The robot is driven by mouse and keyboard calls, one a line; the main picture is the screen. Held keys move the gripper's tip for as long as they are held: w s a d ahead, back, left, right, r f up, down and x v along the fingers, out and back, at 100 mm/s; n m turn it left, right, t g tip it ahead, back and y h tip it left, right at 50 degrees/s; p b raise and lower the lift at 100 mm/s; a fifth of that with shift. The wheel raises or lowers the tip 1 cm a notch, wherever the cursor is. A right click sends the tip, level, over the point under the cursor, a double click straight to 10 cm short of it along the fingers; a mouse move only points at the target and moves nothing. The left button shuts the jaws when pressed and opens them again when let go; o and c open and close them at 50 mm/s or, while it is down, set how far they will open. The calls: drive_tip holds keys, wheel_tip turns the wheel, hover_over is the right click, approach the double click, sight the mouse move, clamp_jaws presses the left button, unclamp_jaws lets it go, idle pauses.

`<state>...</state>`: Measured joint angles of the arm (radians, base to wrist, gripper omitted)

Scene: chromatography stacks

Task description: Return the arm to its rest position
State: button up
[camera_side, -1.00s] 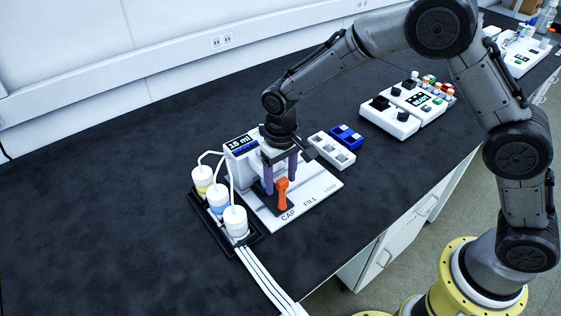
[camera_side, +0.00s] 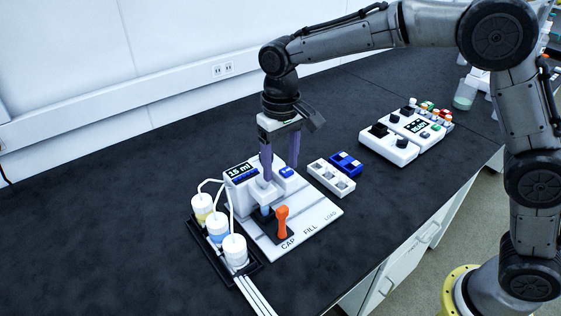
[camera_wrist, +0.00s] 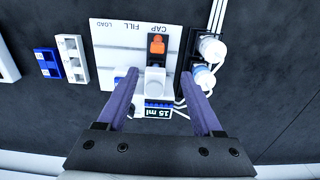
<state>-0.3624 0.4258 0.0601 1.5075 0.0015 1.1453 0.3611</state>
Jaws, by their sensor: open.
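My gripper (camera_side: 281,166) is open and empty, pointing down above the white station with the "15 ml" display (camera_side: 242,173). Its two purple fingers hang over the back of the station, clear of the orange-handled part (camera_side: 282,222) near the CAP label. In the wrist view the fingers (camera_wrist: 160,90) spread wide on both sides of the station's white block (camera_wrist: 155,80), with nothing between the tips. The orange part also shows there (camera_wrist: 157,45) beyond them.
A black tray (camera_side: 252,270) with several white-capped bottles stands left of the station, with tubes. A white rack (camera_side: 331,178) and a blue rack (camera_side: 346,162) lie to the right. A white control box (camera_side: 388,146) is further right. The black bench is clear on the left.

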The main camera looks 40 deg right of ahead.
drive_tip(key=s+d+r+m+t, duration=0.1)
drive_tip(key=s+d+r+t, duration=0.1)
drive_tip(key=s+d+r, duration=0.4)
drive_tip(key=s+d+r+m+t, duration=0.1)
drive_tip(key=s+d+r+t, duration=0.1)
drive_tip(key=s+d+r, duration=0.45)
drive_tip(key=s+d+f+n, duration=0.1)
drive_tip(key=s+d+f, duration=0.1)
drive_tip(key=s, duration=0.5)
drive_tip(key=s+d+f+n+t, duration=0.1)
drive_tip(key=s+d+f, duration=0.1)
drive_tip(key=s, duration=0.5)
drive_tip(key=shift+s+f+t, duration=0.3)
drive_tip(key=shift+f, duration=0.6)
drive_tip(key=shift+c, duration=0.3)
idle(0.4)
